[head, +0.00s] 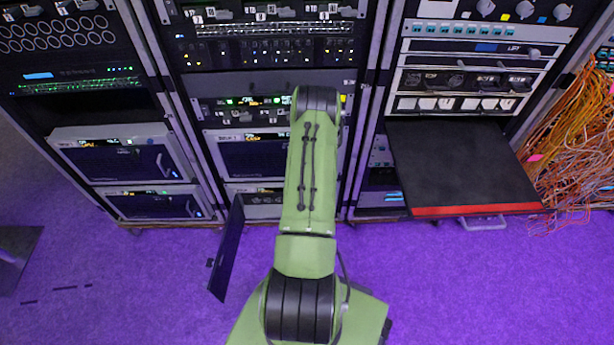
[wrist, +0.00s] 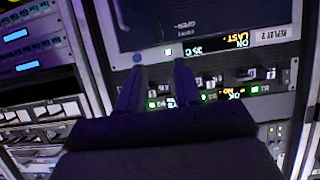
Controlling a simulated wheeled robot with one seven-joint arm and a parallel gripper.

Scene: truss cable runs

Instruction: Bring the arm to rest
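My arm, green with black joints, reaches forward from the bottom of the head view toward the middle equipment rack (head: 268,80). Its far end and my gripper are hidden behind the arm's own links there. In the wrist view my gripper (wrist: 158,72) shows two dark fingers standing apart with nothing between them, so it is open and empty. The fingers point at a rack front with lit displays (wrist: 235,40) and small green lights, which look upside down. I cannot tell how far the fingertips are from that front.
A black shelf with a red front edge (head: 477,210) juts from the right rack. A dark panel (head: 228,250) stands out low at the middle rack. Orange cables (head: 575,140) hang at the far right. The purple floor (head: 130,285) is mostly clear.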

